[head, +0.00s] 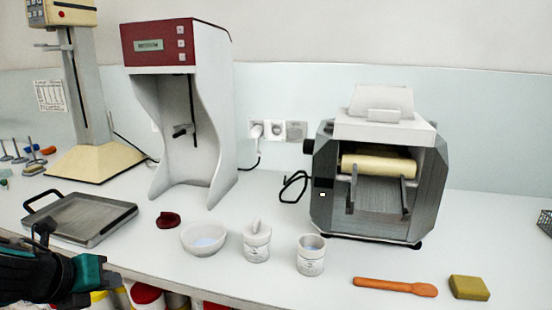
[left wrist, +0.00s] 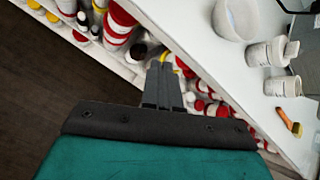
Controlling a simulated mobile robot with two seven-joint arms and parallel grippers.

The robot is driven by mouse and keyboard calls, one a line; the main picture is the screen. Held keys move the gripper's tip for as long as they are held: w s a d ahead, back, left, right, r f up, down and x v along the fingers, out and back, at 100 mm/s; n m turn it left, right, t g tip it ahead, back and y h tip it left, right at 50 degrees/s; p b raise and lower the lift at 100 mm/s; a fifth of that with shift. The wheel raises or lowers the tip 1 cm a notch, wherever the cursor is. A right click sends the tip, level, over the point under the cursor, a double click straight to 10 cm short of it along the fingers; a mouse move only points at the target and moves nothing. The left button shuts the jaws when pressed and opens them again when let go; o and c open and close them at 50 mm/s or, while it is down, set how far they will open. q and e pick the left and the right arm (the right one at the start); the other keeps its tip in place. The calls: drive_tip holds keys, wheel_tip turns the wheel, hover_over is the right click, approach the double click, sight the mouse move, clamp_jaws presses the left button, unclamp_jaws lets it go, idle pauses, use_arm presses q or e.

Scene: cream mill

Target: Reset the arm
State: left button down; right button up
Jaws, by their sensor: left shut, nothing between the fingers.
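My left gripper (head: 112,282), teal and black, is at the lower left of the head view, in front of the counter's front edge and close to the grey metal tray (head: 95,218). Its fingers are shut with nothing between them; they also show in the left wrist view (left wrist: 163,85), pointing over the counter edge and the shelves below. My right gripper is in neither view.
On the counter (head: 330,268) stand a white bowl (head: 203,238), two white jars (head: 257,243) (head: 311,255), an orange spatula (head: 395,286), a sponge (head: 468,287) and the roller mill (head: 375,180). Red and white containers (left wrist: 118,22) fill the shelves beneath.

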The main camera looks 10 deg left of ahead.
use_arm(q)
drive_tip(key=s+d+f+n+t+h, duration=0.1)
drive_tip(key=s+d+f+n, duration=0.4)
drive_tip(key=d+f+n, duration=0.5)
drive_tip(key=s+d+f+n+t, duration=0.1)
drive_tip(key=s+d+f+n, duration=0.5)
drive_tip(key=f+n, duration=0.8)
drive_tip(key=d+n, duration=0.3)
drive_tip(key=n, duration=0.1)
drive_tip(key=shift+d+h, duration=0.4)
drive_tip(key=shift+w, duration=0.1)
idle(1.1)
